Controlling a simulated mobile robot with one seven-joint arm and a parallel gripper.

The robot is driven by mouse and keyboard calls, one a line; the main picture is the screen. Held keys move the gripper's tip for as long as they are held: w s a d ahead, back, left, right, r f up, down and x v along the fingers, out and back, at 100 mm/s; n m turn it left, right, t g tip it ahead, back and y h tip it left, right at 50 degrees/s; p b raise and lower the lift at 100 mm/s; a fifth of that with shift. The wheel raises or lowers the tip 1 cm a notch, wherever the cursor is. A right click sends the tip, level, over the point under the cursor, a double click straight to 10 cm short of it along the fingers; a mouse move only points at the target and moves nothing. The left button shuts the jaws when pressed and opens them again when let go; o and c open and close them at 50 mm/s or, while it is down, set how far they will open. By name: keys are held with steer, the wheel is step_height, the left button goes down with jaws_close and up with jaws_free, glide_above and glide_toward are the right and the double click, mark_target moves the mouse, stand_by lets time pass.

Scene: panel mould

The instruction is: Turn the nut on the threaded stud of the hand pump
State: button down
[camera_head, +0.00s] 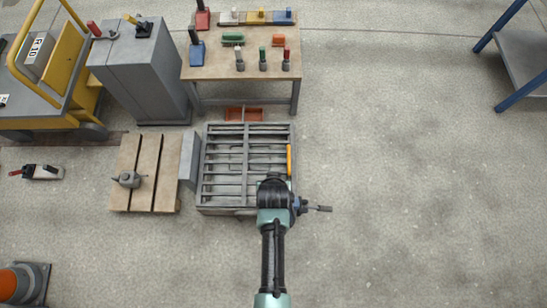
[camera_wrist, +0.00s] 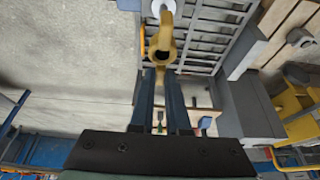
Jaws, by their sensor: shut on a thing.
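In the wrist view, my gripper's two blue fingers (camera_wrist: 161,84) are shut on a yellow spanner-like tool (camera_wrist: 163,38) with a round hole. The tool's far end is forked and lies close to a pale round part (camera_wrist: 163,7) at the top edge. I cannot tell whether that part is the nut or stud, or whether the tool touches it. In the head view, my gripper (camera_head: 302,205) is at the lower right corner of the slatted grey frame (camera_head: 205,190). My arm hides part of this area. I cannot clearly make out the hand pump or its threads.
An orange-yellow bar (camera_head: 289,160) runs along the frame's right side. A wooden pallet (camera_head: 146,160) with a grey fitting (camera_head: 128,179) lies left. A table (camera_head: 215,68) with small tools stands behind, beside a grey cabinet (camera_head: 140,65).

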steer(key=shift+f+b, duration=2.25)
steer(key=shift+f, duration=0.65)
steer(key=shift+f+b, duration=1.15)
steer(key=shift+f, duration=0.75)
steer(key=c, duration=0.8)
jaws_free()
steer(key=shift+r, duration=0.1)
steer(key=p+v, duration=0.5)
steer(key=v, duration=0.8)
steer(key=shift+w, duration=0.1)
